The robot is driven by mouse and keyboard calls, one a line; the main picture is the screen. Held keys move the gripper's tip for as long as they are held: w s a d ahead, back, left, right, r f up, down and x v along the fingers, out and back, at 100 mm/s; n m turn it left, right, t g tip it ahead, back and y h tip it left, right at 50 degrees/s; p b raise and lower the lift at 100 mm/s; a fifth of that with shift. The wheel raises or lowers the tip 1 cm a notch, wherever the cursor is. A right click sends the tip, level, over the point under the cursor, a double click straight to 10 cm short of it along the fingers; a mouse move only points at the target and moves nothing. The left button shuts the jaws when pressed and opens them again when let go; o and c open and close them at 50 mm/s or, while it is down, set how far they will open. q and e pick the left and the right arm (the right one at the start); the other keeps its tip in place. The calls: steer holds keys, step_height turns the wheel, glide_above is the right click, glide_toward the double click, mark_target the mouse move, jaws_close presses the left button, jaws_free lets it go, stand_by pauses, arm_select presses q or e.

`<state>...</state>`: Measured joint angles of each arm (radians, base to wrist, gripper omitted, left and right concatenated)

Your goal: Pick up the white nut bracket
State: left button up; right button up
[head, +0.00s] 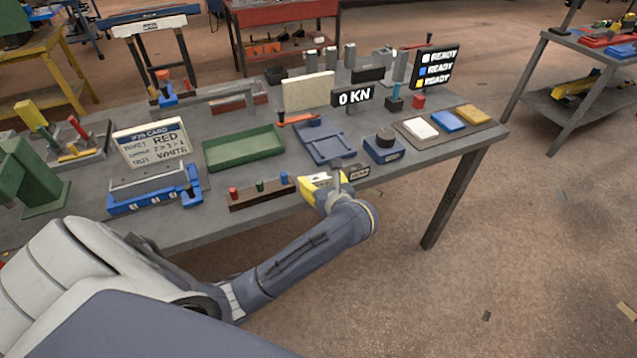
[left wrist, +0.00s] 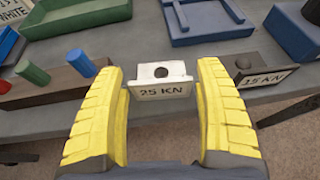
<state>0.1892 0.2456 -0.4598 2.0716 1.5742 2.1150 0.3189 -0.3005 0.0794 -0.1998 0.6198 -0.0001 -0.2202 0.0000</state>
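A white block with a round hole in its top and a "25 KN" label on its front, which looks like the white nut bracket (left wrist: 161,80), sits at the bench's front edge. In the head view it is small and mostly hidden by my left gripper (head: 322,187). In the left wrist view my left gripper (left wrist: 160,68) is open, with its yellow fingers to the left and right of the block. A gap shows on each side, so the fingers do not appear to grip it. My right gripper is not in view.
A dark "15 KN" bracket (left wrist: 257,77) stands close on the right. A wooden rack with coloured pegs (head: 260,192) stands close on the left. Behind are a blue tray (head: 325,140), a green tray (head: 243,149) and a blue box with a dark knob (head: 384,147).

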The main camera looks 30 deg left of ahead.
arm_select(q)
steer(key=c, duration=1)
steer(key=shift+o, duration=0.2)
